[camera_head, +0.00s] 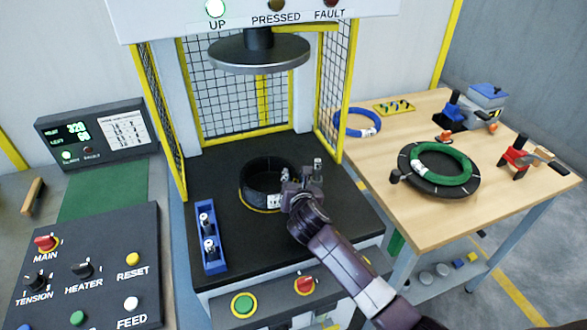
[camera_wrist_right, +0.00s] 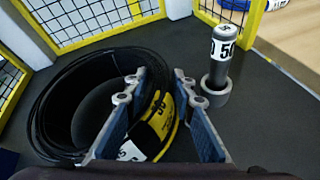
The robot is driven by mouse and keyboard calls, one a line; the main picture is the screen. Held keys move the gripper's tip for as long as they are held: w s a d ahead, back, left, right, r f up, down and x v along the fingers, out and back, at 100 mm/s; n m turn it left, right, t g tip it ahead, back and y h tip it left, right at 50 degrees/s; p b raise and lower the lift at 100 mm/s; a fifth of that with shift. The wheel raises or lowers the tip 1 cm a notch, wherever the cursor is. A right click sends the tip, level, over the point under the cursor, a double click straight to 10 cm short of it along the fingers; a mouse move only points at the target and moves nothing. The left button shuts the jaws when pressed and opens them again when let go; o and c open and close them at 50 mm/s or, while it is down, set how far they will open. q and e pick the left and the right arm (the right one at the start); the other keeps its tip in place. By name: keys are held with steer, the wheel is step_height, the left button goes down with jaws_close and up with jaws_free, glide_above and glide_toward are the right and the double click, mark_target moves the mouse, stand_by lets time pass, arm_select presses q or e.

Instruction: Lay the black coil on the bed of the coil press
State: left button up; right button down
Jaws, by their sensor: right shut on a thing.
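The black coil (camera_head: 256,192) is a ring of dark windings with a white tag, at the middle of the dark bed (camera_head: 340,205) of the coil press. It also shows in the right wrist view (camera_wrist_right: 52,110). A yellow ring marking peeks out below its front edge; I cannot tell whether the coil touches the bed. My right gripper (camera_head: 286,178) is shut on the coil's right side, its fingers (camera_wrist_right: 160,82) astride the coil wall in the wrist view. The press's round head (camera_head: 258,56) is raised above the coil. My left gripper is not in view.
A small labelled post (camera_wrist_right: 222,55) stands just right of the coil. A blue tray (camera_head: 197,258) with metal parts lies at the bed's left. Yellow-framed mesh guards (camera_head: 232,105) enclose the back and sides. A wooden table (camera_head: 430,225) with a green coil (camera_head: 465,172) stands right.

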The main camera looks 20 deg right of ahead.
steer(key=shift+w+a+r, duration=0.1)
steer(key=c, duration=2)
jaws_free()
steer(key=shift+f, duration=0.3)
steer(key=o, duration=0.4)
steer(key=shift+s, duration=0.2)
steer(key=v, duration=1.2)
steer(key=shift+r, duration=0.1)
